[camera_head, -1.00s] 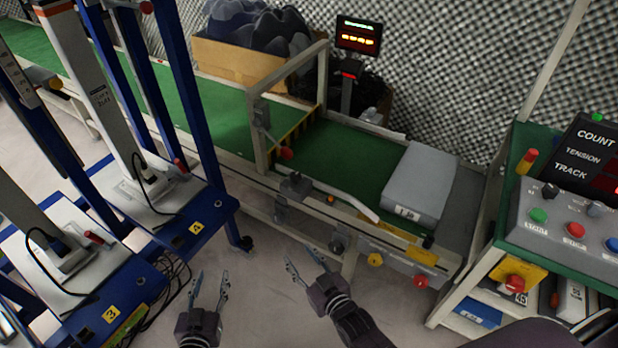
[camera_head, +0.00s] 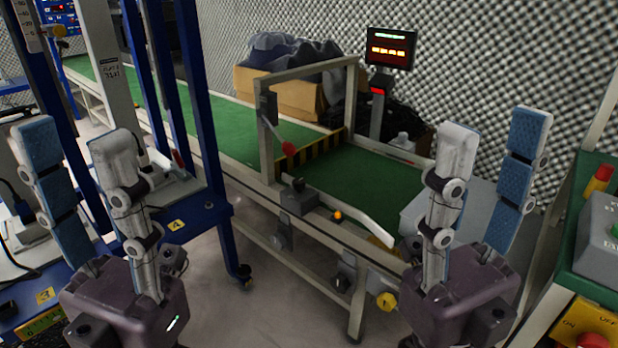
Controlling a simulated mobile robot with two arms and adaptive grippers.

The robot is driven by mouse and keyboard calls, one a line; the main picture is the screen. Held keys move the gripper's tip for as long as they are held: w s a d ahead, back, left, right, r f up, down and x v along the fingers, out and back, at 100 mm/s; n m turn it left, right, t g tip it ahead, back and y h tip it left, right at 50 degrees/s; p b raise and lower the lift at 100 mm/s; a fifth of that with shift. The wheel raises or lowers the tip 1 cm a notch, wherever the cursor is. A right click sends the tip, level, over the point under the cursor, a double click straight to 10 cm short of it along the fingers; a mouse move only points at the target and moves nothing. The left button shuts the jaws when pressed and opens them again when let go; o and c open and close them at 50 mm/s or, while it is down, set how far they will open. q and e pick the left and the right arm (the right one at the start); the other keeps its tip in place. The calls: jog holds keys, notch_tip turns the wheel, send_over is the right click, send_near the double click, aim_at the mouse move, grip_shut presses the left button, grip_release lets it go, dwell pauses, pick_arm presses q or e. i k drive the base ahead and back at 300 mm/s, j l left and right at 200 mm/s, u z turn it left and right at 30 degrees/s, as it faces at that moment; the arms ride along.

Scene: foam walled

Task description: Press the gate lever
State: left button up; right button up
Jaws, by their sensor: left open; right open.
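The gate (camera_head: 309,72) is a grey frame standing across the green conveyor, with a yellow-and-black striped board at its foot. A lever with a red knob (camera_head: 288,149) sits on its near post. It hangs down toward the right and nothing touches it. My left gripper (camera_head: 74,138) is open and empty, upright at the lower left, apart from the lever. My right gripper (camera_head: 496,130) is open and empty at the right, in front of the conveyor's end. It partly hides the grey box on the belt.
A pale curved guide arm (camera_head: 352,210) lies along the belt's near edge. A lit display (camera_head: 391,48) stands behind the belt. Blue-framed stands (camera_head: 200,95) are at the left. A control panel with a red button (camera_head: 592,340) is at the lower right.

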aim_at(288, 149)
jog(key=i+j+z, duration=0.15)
jog(key=i+j, duration=0.15)
jog(key=i+j+z, duration=0.15)
jog(key=i+j, duration=0.15)
jog(key=j, duration=0.25)
